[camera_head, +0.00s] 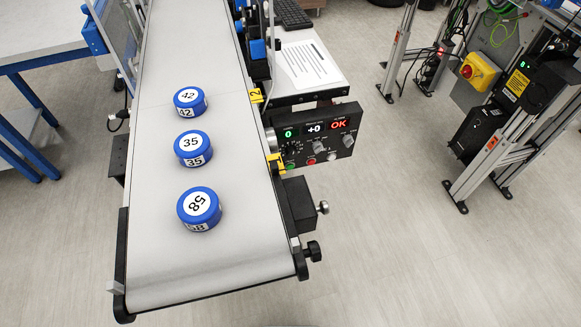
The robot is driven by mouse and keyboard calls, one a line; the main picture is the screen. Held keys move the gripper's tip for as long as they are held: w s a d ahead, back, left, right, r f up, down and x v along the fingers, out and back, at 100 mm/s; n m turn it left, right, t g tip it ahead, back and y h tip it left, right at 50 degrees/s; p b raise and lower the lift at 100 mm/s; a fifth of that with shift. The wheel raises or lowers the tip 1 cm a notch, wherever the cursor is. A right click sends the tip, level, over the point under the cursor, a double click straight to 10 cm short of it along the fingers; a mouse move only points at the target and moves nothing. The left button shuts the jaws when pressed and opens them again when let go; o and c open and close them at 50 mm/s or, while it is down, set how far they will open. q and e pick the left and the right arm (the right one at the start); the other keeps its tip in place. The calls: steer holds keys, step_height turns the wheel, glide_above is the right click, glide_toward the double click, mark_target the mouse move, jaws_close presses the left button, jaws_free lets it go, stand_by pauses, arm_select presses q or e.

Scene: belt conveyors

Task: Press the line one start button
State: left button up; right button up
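A black control panel (318,134) is fixed to the right side of the near belt conveyor (160,265). Its displays read a green 0, a white +0 and a red OK. Along its lower part are a green button (290,164), a red button (311,162) and a pale button or knob (332,156), with larger knobs above. The small lettering is too small to read, so I cannot tell which line it belongs to. Neither of my grippers is in view.
Three blue numbered pucks stand on the belt: 42 (189,101), 35 (193,148) and 58 (199,208). A side table with a paper sheet (308,63) is behind the panel. Floor right of the panel is clear.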

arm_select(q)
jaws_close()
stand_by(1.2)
